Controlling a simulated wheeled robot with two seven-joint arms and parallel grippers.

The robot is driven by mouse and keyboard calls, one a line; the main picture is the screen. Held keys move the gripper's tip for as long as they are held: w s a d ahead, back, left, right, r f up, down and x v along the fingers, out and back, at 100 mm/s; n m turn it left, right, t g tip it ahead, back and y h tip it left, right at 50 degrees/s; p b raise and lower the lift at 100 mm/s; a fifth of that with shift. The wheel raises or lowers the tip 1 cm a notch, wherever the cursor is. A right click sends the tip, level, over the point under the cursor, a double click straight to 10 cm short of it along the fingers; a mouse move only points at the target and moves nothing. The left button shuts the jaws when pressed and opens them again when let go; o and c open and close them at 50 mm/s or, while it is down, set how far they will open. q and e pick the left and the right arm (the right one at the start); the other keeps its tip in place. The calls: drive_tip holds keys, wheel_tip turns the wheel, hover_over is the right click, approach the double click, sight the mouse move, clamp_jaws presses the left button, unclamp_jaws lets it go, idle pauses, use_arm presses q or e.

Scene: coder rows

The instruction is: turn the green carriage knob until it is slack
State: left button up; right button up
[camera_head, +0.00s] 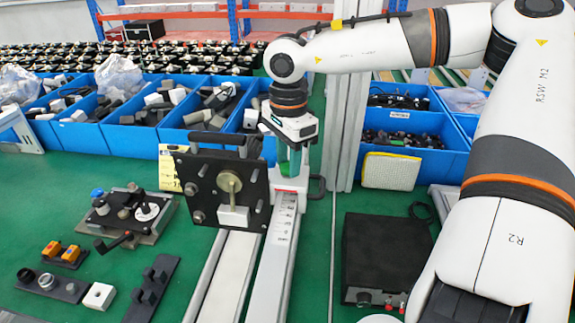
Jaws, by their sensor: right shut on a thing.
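The green carriage knob (284,160) stands on the white carriage (291,186) of a slim rail, just right of a black plate fixture. My right gripper (291,166) reaches down onto the knob from above and is shut on it. The fingers and the white gripper body hide much of the knob. Whether the knob is tight or slack does not show. A printed scale (284,215) runs along the rail in front of the carriage. My left gripper is not in view.
The black plate fixture (205,187) stands close left of my right gripper. Blue bins (130,138) of parts line the back. A black box (385,250) sits at the right, and small fixtures (125,215) lie at the left. Green table shows between them.

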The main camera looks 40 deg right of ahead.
drive_tip(key=n, duration=0.6)
drive_tip(key=o, duration=0.9)
drive_tip(key=shift+o, duration=0.2)
